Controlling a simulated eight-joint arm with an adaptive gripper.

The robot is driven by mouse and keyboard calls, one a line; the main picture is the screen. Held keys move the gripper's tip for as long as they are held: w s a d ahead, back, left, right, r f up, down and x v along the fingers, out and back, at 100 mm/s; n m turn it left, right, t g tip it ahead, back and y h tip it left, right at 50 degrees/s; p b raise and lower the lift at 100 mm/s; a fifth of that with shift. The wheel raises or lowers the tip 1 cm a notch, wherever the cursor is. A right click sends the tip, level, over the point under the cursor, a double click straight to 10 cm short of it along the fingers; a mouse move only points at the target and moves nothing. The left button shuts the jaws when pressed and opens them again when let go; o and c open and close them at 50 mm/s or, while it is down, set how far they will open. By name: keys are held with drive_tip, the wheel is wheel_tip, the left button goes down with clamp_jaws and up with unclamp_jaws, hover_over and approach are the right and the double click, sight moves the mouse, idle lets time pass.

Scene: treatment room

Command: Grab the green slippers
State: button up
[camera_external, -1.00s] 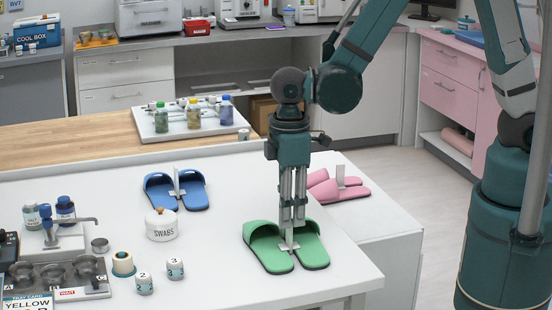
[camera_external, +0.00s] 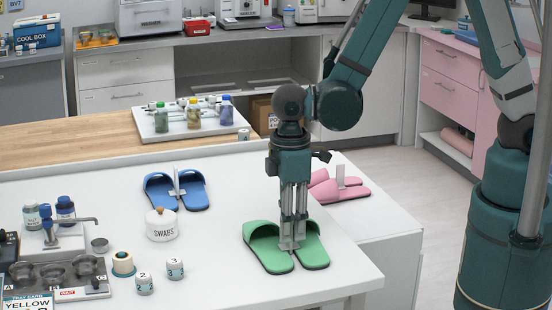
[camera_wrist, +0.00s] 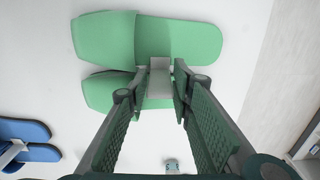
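The green slippers (camera_external: 265,247) lie side by side on the white table near its front right corner. A pale upright tab stands between them. My gripper (camera_external: 293,240) points straight down over the pair, low at the tab. In the wrist view, the green slippers (camera_wrist: 180,38) fill the upper middle, and the grey tab (camera_wrist: 160,80) sits between the two fingertips of my gripper (camera_wrist: 160,74). The fingers look apart, one on each side of the tab. Whether they touch it is hard to tell.
Blue slippers (camera_external: 160,192) and a white swabs jar (camera_external: 162,226) stand to the left. Pink slippers (camera_external: 350,192) lie on a lower white surface behind right. Small labelled jars (camera_external: 145,284) and a metal tray (camera_external: 60,293) are at the front left.

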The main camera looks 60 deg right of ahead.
clamp_jaws()
drive_tip(key=shift+r, duration=0.1)
drive_tip(key=shift+r+p, duration=0.55)
drive_tip(key=shift+r, duration=4.35)
